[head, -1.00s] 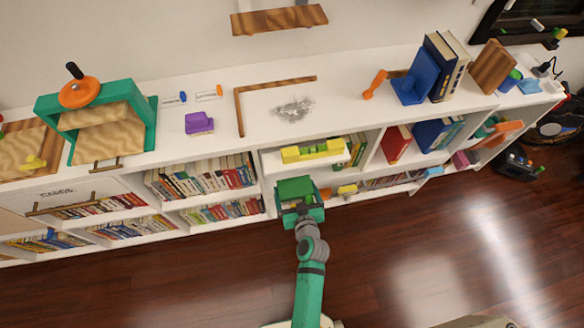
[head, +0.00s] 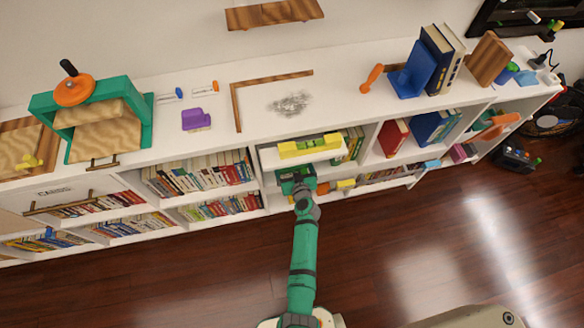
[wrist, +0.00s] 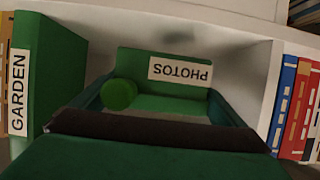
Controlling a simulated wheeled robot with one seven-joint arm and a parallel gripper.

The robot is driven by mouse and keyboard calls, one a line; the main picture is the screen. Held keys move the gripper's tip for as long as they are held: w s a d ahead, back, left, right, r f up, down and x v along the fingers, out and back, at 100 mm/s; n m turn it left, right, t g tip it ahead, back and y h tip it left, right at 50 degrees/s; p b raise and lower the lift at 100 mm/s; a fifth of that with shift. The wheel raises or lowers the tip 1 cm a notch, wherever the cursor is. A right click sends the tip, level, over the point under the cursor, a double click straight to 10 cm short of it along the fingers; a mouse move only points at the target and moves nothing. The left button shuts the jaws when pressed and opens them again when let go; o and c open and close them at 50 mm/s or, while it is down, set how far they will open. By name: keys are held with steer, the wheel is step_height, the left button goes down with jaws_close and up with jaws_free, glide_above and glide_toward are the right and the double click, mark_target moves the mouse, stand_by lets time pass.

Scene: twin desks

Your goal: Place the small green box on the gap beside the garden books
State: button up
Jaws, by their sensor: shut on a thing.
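The small green box (wrist: 165,82), with an upside-down PHOTOS label and a round green knob, is between my gripper's fingers in the wrist view. My gripper (head: 297,180) is shut on it and reaches into the lower shelf compartment below the yellow piece. In the head view the box is mostly hidden by the gripper and the shelf. A green book marked GARDEN (wrist: 45,80) stands upright left of the box. A pale space separates the box from the white divider (wrist: 262,85) on the right. I cannot tell whether the box touches the shelf floor.
Blue, red and yellow books (wrist: 295,105) stand beyond the divider. A yellow piece (head: 309,147) sits on a white ledge above my gripper. Book-filled compartments (head: 200,172) lie to the left. The wooden floor (head: 400,240) in front is clear.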

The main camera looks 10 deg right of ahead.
mark_target(292, 168)
steer(key=shift+w+f, duration=0.3)
steer(key=shift+f, duration=1.45)
steer(key=shift+f, duration=0.1)
steer(key=o, duration=0.9)
steer(key=shift+d+f, duration=0.1)
steer(key=shift+s+d, duration=0.1)
